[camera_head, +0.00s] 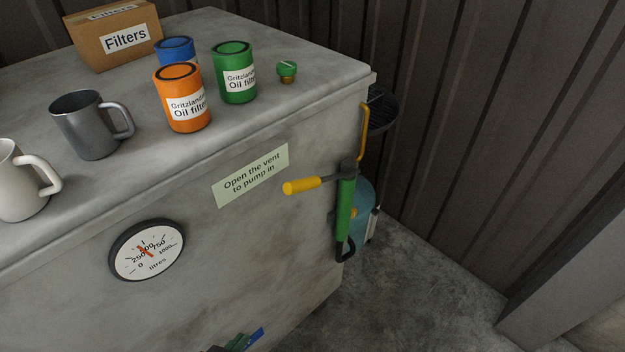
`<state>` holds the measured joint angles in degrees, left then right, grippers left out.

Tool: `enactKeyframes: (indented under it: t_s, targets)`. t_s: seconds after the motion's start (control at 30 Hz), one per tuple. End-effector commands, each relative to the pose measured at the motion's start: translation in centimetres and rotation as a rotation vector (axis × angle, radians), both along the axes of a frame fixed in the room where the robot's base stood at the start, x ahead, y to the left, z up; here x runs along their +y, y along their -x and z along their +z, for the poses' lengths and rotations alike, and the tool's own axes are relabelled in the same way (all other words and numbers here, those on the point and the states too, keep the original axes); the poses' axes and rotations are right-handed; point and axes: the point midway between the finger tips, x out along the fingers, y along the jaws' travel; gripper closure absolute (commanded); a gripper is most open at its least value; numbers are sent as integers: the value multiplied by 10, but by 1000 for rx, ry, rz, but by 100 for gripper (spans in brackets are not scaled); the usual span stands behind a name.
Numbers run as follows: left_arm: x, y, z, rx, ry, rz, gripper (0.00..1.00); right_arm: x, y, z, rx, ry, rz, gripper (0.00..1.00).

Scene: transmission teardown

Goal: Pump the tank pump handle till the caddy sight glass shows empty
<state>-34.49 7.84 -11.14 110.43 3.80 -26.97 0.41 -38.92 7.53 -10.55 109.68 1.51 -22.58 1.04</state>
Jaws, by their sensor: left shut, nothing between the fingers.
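The tank pump has a green body (345,208) on the right end of the grey tank (215,240). Its handle, with a yellow grip (301,186), sticks out to the left, roughly level. The blue caddy (364,203) stands behind the pump, mostly hidden. A pale strip (374,225) shows on its right side; I cannot read any level there. A round litres dial (147,250) with a red needle is on the tank front. My left gripper (240,341) shows only in part at the bottom edge, shut and empty, well below and left of the handle. My right gripper is out of view.
A green-topped cap (287,72) sits on the tank top near orange (182,98), green (234,73) and blue (176,50) cans. A box (113,36) and two mugs stand further left. A sign (250,175) reads "Open the vent to pump in". Floor at right is clear.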

Motion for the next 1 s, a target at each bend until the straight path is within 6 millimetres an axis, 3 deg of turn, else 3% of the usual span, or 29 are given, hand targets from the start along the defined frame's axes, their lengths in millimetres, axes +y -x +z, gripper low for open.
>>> enactKeyframes:
  t_s: [0.2,0.5,0.8,1.0]
  targets:
    - [-15,-64,48,-39,30,-49,100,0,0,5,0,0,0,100]
    - [-39,-130,128,-77,53,-160,100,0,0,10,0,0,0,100]
    - [-63,-168,216,-115,32,-310,100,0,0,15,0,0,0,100]
    - [-76,-177,272,-139,-10,-417,100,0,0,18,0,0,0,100]
